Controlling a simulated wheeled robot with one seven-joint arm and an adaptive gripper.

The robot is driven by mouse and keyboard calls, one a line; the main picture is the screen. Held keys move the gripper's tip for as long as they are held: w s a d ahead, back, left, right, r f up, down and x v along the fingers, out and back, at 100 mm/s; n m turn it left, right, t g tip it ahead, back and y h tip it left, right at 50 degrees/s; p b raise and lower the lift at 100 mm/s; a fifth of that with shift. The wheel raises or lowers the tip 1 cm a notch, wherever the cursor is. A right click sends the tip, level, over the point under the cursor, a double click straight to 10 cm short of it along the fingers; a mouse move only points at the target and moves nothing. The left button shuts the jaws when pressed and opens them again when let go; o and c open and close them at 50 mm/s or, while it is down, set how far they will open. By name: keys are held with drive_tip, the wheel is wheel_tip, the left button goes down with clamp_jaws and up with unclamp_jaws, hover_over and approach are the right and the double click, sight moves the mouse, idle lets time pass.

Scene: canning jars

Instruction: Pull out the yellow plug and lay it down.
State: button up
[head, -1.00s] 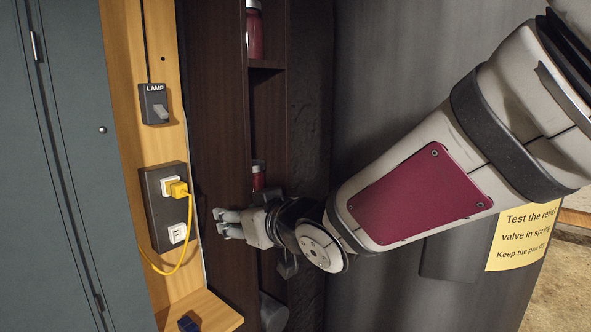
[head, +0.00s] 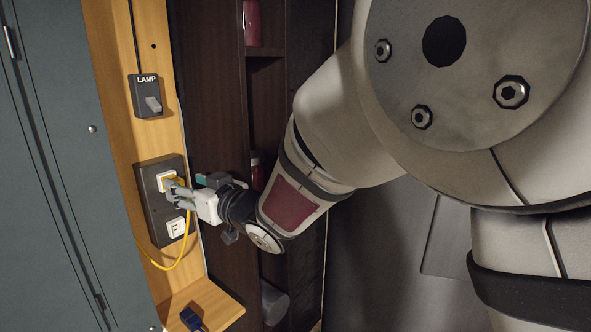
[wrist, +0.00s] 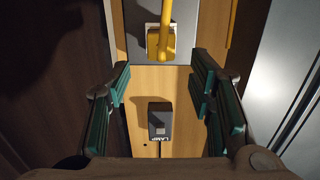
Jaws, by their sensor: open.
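The yellow plug (head: 176,179) sits in the upper white socket of a dark outlet plate (head: 151,212) on the wooden post. Its yellow cord (head: 181,246) hangs down in a loop. My gripper (head: 174,190) is at the plate, its fingertips right by the plug and partly hiding it. In the wrist view the plug (wrist: 160,43) is at top centre, in line with the gap between the spread green-padded fingers of my gripper (wrist: 160,72). The fingers are open with nothing held; I cannot tell whether either touches the plug.
The lower white socket (head: 176,227) is empty. A LAMP switch (head: 147,97) is above the plate. A wooden ledge (head: 222,309) below holds a small blue object (head: 191,319) and has some bare room. A dark shelf with red jars (head: 257,172) stands right of the post.

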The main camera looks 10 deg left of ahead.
sight(175, 180)
drive_tip(key=shift+p+x, duration=0.35)
drive_tip(key=shift+x, duration=2.6)
clamp_jaws()
drive_tip(key=c, duration=1)
unclamp_jaws()
clamp_jaws()
drive_tip(key=shift+p+v, duration=0.5)
drive_tip(key=shift+v, duration=1.55)
